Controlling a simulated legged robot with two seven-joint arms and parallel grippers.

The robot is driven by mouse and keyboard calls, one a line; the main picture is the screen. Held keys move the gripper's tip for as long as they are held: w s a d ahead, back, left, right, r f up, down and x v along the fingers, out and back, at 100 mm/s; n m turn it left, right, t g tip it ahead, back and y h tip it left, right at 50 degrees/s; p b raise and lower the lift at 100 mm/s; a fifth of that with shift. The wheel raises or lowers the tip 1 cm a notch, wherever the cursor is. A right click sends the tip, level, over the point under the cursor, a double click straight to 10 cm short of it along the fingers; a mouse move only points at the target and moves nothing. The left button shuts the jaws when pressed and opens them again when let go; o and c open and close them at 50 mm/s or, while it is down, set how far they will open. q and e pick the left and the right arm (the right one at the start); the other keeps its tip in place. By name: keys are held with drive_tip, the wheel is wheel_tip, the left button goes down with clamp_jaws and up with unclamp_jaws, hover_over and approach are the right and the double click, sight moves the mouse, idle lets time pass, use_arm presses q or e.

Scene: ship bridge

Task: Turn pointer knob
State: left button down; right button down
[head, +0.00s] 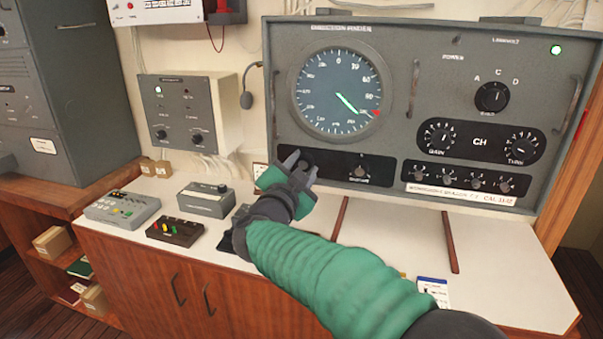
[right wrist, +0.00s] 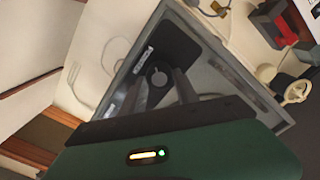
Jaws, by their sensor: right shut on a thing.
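A dark round knob (head: 306,157) sits on the black strip at the lower left of the grey console (head: 392,99). In the right wrist view the knob (right wrist: 158,76) lies between the two fingertips. My right gripper (head: 301,163) is shut on this knob, its fingers on either side. Its fingers hide part of the knob, and I cannot tell which way its pointer faces. Above it is a round dial (head: 325,90) with a bright green needle aimed to the lower right, near a red mark at the rim. My left gripper is not in view.
Another knob (head: 359,172) sits right of the gripper on the same strip. Metal handles (head: 413,88) stick out from the console face. Small control boxes (head: 122,208) stand on the white counter (head: 388,250) to the left. The counter's right part is mostly clear.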

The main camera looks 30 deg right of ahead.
drive_tip(key=m+b, duration=0.1)
drive_tip(key=m, duration=0.1)
drive_tip(key=m+b, duration=0.1)
drive_tip(key=shift+f+m, duration=0.3)
drive_tip(key=shift+m, duration=0.1)
drive_tip(key=shift+m+b, duration=1.3)
drive_tip(key=shift+m, duration=0.6)
drive_tip(key=shift+r, duration=0.1)
drive_tip(key=c, duration=1.4)
unclamp_jaws()
drive_tip(key=o, duration=0.5)
drive_tip(key=shift+w+d, duration=0.1)
drive_tip(key=shift+c, duration=0.2)
